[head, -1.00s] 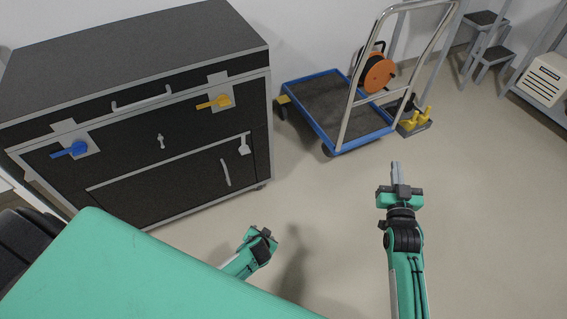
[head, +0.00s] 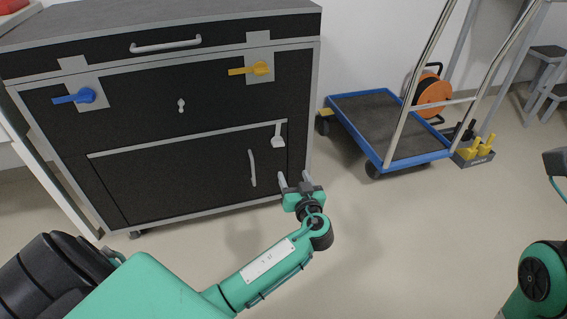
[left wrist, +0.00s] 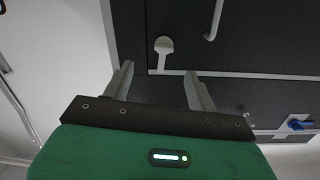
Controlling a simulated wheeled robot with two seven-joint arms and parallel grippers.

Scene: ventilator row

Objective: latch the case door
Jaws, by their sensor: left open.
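The dark case (head: 215,100) with grey edges stands at the left in the head view. Its lower door (head: 185,178) looks flush with the front. The door has a grey bar handle (head: 252,168). A pale grey latch (head: 278,136) sits at the door's upper right corner; it also shows in the left wrist view (left wrist: 164,46), beyond the fingers. My left gripper (head: 294,177) is open and empty, below the latch and right of the handle, apparently clear of both. The fingers also show in the left wrist view (left wrist: 159,72). My right gripper cannot be made out; only parts of that arm show.
A blue lever (head: 75,96) and a yellow lever (head: 252,69) sit on the case's upper front, with a small grey fitting (head: 181,105) between them. A blue-framed trolley (head: 385,120) with an orange reel (head: 433,92) stands right of the case. The floor before the case is free.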

